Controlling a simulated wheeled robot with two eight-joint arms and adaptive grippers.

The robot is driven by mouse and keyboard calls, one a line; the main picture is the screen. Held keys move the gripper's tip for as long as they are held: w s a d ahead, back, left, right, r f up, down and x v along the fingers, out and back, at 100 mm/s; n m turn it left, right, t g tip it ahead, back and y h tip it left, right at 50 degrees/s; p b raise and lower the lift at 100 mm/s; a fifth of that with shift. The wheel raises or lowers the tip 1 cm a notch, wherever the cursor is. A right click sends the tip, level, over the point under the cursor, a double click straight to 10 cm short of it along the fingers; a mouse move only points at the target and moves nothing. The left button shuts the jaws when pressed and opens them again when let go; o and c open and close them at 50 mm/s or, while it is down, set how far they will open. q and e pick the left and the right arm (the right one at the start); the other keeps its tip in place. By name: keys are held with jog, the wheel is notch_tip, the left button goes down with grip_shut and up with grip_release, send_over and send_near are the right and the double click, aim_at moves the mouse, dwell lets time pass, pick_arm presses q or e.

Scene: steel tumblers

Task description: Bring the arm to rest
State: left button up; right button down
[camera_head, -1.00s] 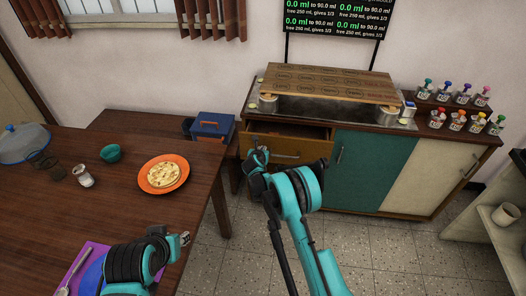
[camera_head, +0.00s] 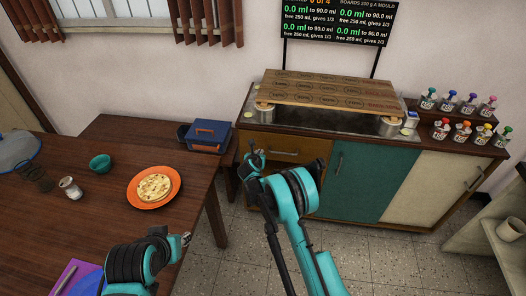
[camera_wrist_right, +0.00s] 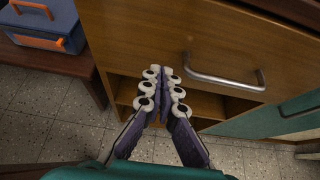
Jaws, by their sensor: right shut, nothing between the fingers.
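My right gripper (camera_head: 255,160) is in front of the wooden cabinet, by the left end of the orange-brown drawer (camera_head: 288,148). In the right wrist view the right gripper (camera_wrist_right: 161,80) has its fingers together with nothing between them. The drawer front (camera_wrist_right: 150,35) and its metal handle (camera_wrist_right: 224,82) are close beyond the fingertips, and the handle is to their right. I cannot tell whether the fingertips touch the wood. My left gripper (camera_head: 185,240) is low over the dining table; its fingers are too small to read.
The teal door (camera_head: 365,178) is right of the drawer. A blue box (camera_head: 208,136) sits on a wooden bench. The table (camera_head: 120,215) holds an orange plate (camera_head: 135,199), a green cup (camera_head: 100,164) and a jar (camera_head: 71,188). Tiled floor (camera_head: 375,265) lies free before the cabinet.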

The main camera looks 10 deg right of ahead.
jog(key=p+v, duration=0.3)
jog(key=v, duration=0.7)
jog(key=s+d+r+m+g, duration=0.1)
jog(key=s+d+r+m, duration=0.2)
jog(key=s+r+m, duration=0.3)
jog(key=s+d+r+m+g+y, duration=0.1)
jog(key=s+d+r+m, duration=0.35)
jog(key=r, duration=0.25)
jog(key=s+d+r+m+g, duration=0.1)
jog(key=s+d+r+m, duration=0.1)
jog(key=s+r+m, duration=0.4)
jog(key=s+d+r+m+g+y, duration=0.1)
jog(key=s+d+m+y, duration=0.1)
jog(key=s+m, duration=1.4)
jog(key=s, duration=0.8)
jog(key=shift+d+r, duration=0.2)
jog(key=shift+s+g, duration=0.1)
jog(key=shift+g, duration=0.2)
